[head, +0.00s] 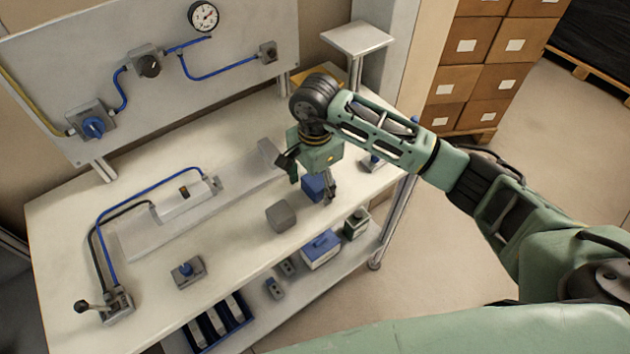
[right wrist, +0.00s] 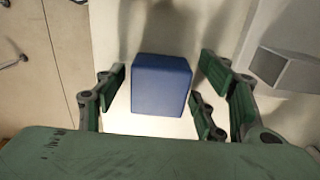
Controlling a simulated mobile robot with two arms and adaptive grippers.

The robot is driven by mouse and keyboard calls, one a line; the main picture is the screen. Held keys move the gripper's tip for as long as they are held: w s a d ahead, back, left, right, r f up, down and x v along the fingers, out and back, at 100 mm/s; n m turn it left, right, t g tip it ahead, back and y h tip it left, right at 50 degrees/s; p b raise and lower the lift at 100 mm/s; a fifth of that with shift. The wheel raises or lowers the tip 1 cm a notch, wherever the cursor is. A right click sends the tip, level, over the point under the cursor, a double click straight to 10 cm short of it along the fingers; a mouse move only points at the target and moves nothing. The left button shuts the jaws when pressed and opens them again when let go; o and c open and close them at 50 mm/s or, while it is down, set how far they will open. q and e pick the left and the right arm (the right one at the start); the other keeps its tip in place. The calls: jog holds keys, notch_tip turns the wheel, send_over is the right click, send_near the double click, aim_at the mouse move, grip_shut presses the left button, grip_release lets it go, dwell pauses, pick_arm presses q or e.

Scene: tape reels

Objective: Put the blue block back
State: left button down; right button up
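The blue block (head: 313,187) is a plain cube near the right part of the white bench's front edge. It is partly hidden by my right gripper (head: 312,183) in the head view. In the right wrist view the blue block (right wrist: 162,86) lies between the finger pads of the right gripper (right wrist: 161,88). The fingers are spread, with a visible gap on each side of the block. My left gripper is not in view.
A grey block (head: 281,216) sits left of the blue one. A long flat grey plate (head: 150,236) lies on the bench (head: 62,222). A switch box (head: 187,271) stands at the front. The lower shelf holds a blue-lidded box (head: 321,250). A gauge panel (head: 225,85) stands behind.

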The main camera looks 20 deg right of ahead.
aim_at(315, 180)
jog(key=shift+r, duration=0.2)
jog(key=shift+w+r, duration=0.1)
jog(key=shift+r, duration=0.2)
notch_tip(315, 180, up, 11)
jog(key=b, duration=0.3)
jog(key=shift+r, duration=0.15)
